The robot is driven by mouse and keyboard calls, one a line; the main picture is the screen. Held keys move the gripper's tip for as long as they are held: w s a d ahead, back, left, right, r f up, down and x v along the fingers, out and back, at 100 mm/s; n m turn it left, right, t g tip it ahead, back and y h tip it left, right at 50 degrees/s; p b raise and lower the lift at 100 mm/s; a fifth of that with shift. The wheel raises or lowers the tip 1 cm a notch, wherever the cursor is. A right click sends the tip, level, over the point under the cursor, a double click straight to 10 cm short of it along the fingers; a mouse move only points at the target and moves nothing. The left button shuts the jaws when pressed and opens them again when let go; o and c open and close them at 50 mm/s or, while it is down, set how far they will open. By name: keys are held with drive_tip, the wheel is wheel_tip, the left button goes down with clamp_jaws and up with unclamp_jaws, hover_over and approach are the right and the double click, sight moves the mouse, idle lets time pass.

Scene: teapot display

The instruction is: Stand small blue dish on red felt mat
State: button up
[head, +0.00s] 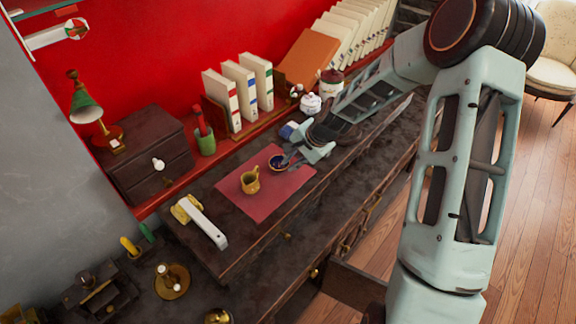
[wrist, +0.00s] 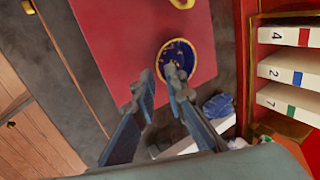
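The small blue dish (head: 279,161) has a gold-brown rim. It is over the right part of the red felt mat (head: 268,200), upright as far as I can tell. In the wrist view the dish (wrist: 183,50) shows its dark blue inside, over the red mat (wrist: 120,40). In the wrist view my gripper's fingertips (wrist: 160,76) are apart, one just outside the rim and one overlapping the dish's inside. I cannot tell whether either touches it, or whether the dish rests fully on the mat.
A blue-and-white item (head: 289,130) lies behind my gripper. White binders (head: 238,90), a green pen cup (head: 205,143) and a small drawer chest (head: 150,160) line the back. A white-and-yellow object (head: 205,222) lies left of the mat.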

drive_tip(key=v, duration=0.8)
drive_tip(key=shift+r, duration=0.4)
drive_tip(key=shift+d, duration=0.1)
